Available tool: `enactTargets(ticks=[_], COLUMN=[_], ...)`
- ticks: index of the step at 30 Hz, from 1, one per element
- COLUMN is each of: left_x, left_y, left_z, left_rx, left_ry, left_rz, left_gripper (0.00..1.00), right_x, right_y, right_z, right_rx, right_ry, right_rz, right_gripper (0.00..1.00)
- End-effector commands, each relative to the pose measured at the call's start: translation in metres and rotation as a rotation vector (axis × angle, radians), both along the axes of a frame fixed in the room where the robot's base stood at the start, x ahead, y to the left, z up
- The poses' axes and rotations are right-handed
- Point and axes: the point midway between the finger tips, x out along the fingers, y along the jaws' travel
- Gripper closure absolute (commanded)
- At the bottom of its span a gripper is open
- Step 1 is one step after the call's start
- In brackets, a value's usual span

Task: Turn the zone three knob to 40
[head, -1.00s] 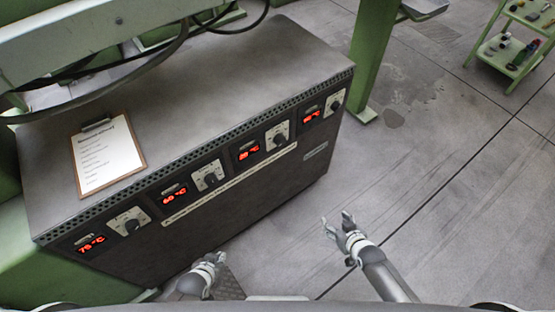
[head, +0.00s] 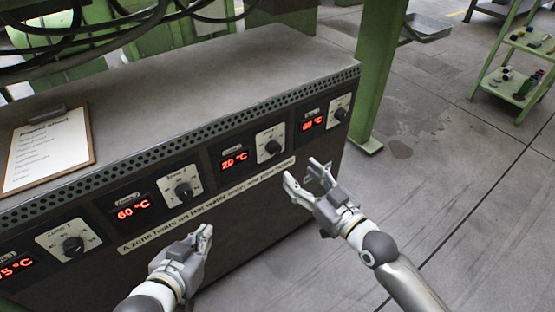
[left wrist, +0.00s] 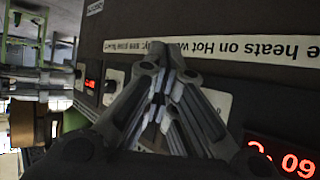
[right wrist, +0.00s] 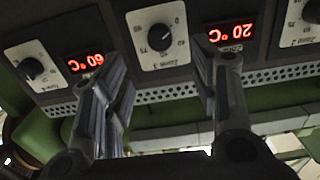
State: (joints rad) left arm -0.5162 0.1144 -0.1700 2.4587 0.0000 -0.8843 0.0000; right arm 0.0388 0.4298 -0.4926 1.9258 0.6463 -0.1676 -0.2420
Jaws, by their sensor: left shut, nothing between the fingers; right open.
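The zone three knob (head: 272,147) is a round black dial on a white scale plate, right of a red display (head: 235,159) reading 20 °C. In the right wrist view the knob (right wrist: 159,37) appears upside down, between and beyond my fingertips. My right gripper (head: 303,174) is open and empty, just below and right of the knob in the head view, apart from it. My left gripper (head: 206,236) is shut and empty in front of the panel's lower face. The left wrist view shows its fingers (left wrist: 165,75) together near the panel's printed strip.
Other knobs sit along the panel: zone one (head: 73,247), zone two (head: 184,190) and one far right (head: 340,114). A clipboard (head: 48,150) lies on the cabinet top (head: 200,90).

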Motion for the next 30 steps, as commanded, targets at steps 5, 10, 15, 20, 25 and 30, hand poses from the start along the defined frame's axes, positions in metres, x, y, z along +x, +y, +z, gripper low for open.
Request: enactTargets(ticks=[5,10,15,20,25,30], left_x=[0.011,0.024,0.032,0.036,0.037,0.037], left_y=[-0.005,-0.012,-0.018,-0.022,-0.024,-0.024], left_z=[0.014,0.038,0.063,0.082,0.095,0.099], left_rx=[-0.021,-0.055,-0.088,-0.114,-0.13,-0.134], left_ry=[-0.093,-0.23,-0.365,-0.467,-0.529,-0.549], left_rz=[-0.007,-0.016,-0.025,-0.032,-0.035,-0.036], left_gripper=[1.0,1.0,1.0,1.0,1.0,1.0], right_x=[0.017,0.04,0.061,0.075,0.083,0.085], right_y=[0.013,0.029,0.044,0.054,0.06,0.061], right_z=[0.0,0.0,-0.001,-0.001,0.0,0.0], right_rx=[0.003,0.003,0.003,0.0,0.0,-0.001], right_ry=[-0.002,0.0,0.0,0.0,0.0,0.001], right_rz=[0.0,-0.001,-0.001,-0.001,-0.001,-0.001], right_gripper=[0.45,0.45,0.45,0.45,0.45,0.45])
